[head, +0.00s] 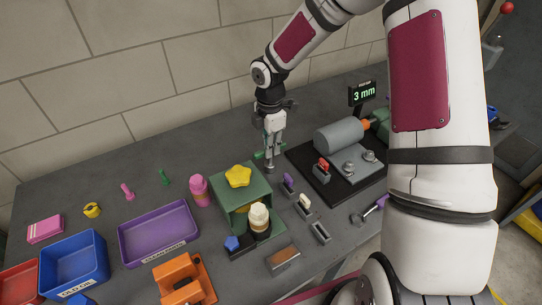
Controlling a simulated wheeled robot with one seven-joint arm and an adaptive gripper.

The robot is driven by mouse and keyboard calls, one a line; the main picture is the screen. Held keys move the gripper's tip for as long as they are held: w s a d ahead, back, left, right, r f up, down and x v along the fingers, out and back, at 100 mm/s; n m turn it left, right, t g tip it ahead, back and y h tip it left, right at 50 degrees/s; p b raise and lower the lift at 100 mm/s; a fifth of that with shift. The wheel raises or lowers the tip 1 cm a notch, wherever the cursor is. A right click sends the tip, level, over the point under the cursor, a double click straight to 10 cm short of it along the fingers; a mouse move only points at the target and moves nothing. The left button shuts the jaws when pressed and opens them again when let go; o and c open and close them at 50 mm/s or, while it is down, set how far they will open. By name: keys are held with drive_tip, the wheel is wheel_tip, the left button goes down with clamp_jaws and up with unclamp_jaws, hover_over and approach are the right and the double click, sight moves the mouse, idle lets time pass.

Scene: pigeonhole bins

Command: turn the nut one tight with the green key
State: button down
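My gripper (270,146) points down over the table, left of the black base plate. It appears shut on the green key (259,155), whose green part shows at the fingertips; a grey end hangs below. The fingers hide much of the key. On the black plate (343,195), two round grey fittings (349,169) stand in front of a grey cylinder (339,134). I cannot tell which fitting is nut one. The key is apart from both. A display (362,93) behind reads "3 mm".
Purple-, white- and red-topped pieces stand in small dark holders; another holder (320,233) looks empty. A green box (241,187) with a yellow star stands close left of my gripper. Purple (158,233) and blue (74,264) trays lie further left.

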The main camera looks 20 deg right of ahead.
drive_tip(key=shift+r, duration=0.15)
drive_tip(key=shift+r+p, duration=1.4)
drive_tip(key=shift+r, duration=2.5)
drive_tip(key=shift+f, duration=0.1)
